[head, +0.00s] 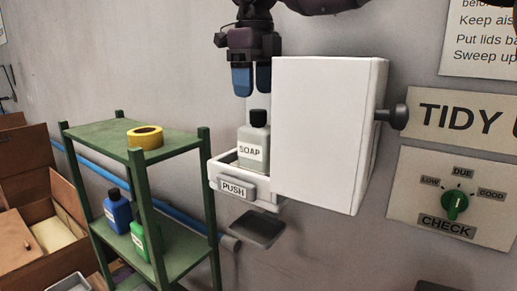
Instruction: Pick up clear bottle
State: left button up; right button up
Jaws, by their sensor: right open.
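The clear bottle (254,146) has a black cap and a label reading SOAP. It stands upright in a white wall dispenser (218,171) with a PUSH plate on its front. My right gripper (251,84), with blue fingertips pointing down, is open and empty. It hangs just above the bottle's cap, apart from it in the picture. The lowest part of the bottle is hidden by the dispenser's front wall. My left gripper is not in view.
The dispenser's white cover (318,135) stands close on the right, with a black knob (399,117). A dark drip tray (257,229) sits below. A green shelf (110,135) at left holds yellow tape (145,138), a blue bottle (117,211) and a green bottle (139,240).

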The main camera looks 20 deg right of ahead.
aim_at(258, 110)
jog(key=f, duration=0.3)
jog(key=f+p, duration=0.1)
jog(key=shift+s+d+f, duration=0.15)
jog(key=shift+s+d, duration=0.05)
jog(key=shift+d, duration=0.15)
jog(key=shift+f, duration=0.6)
jog(key=shift+c, duration=0.3)
jog(key=c, duration=1)
